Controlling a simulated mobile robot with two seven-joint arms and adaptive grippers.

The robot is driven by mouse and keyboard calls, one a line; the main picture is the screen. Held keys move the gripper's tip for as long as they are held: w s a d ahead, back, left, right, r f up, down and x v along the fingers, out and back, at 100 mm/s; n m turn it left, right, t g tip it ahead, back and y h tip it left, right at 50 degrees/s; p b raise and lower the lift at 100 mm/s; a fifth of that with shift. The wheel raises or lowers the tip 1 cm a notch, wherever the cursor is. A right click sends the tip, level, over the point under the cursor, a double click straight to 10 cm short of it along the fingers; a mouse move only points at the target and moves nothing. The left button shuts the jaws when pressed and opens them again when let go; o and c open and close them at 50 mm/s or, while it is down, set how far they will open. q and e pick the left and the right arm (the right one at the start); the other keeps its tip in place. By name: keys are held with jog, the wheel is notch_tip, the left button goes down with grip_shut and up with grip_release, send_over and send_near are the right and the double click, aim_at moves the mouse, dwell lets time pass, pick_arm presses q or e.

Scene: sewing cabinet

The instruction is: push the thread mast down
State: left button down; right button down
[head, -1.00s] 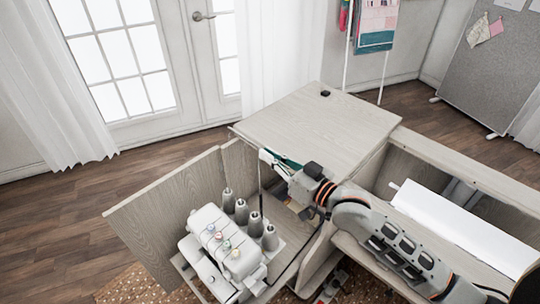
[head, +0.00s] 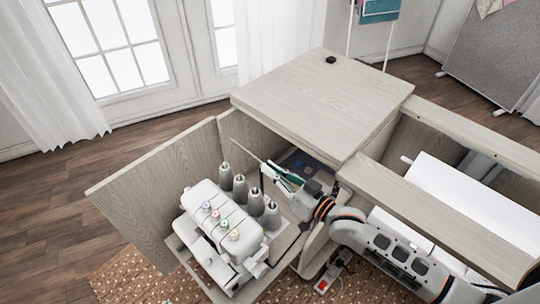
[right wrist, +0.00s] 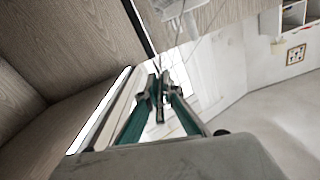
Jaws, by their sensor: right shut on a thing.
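The serger (head: 222,222) stands on the shelf of the open cabinet, with several grey thread cones (head: 240,190) behind it. The thread mast (head: 262,178) is a thin dark pole rising among the cones, and a thin light bar (head: 247,150) slants at its top. My right gripper (head: 273,167) is at the top of the mast, low beside the cabinet top. In the right wrist view its green fingers (right wrist: 160,88) are closed together on a small dark part; the exact contact is hard to see. My left gripper is not in view.
The cabinet top (head: 320,100) stands just behind my right gripper, with a small black object (head: 331,60) on it. The open door panel (head: 155,205) is at the left.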

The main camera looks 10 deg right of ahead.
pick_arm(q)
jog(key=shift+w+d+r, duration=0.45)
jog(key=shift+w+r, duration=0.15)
pick_arm(e)
notch_tip(320, 180, down, 2)
jog(key=shift+s+f, duration=0.1)
jog(key=shift+f, duration=0.15)
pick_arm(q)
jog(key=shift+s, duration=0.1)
pick_arm(e)
jog(key=c, duration=2.2)
grip_release()
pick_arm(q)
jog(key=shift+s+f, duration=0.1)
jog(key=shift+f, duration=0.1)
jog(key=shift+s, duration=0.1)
pick_arm(e)
jog(key=shift+r, duration=0.15)
jog(key=v, duration=1.2)
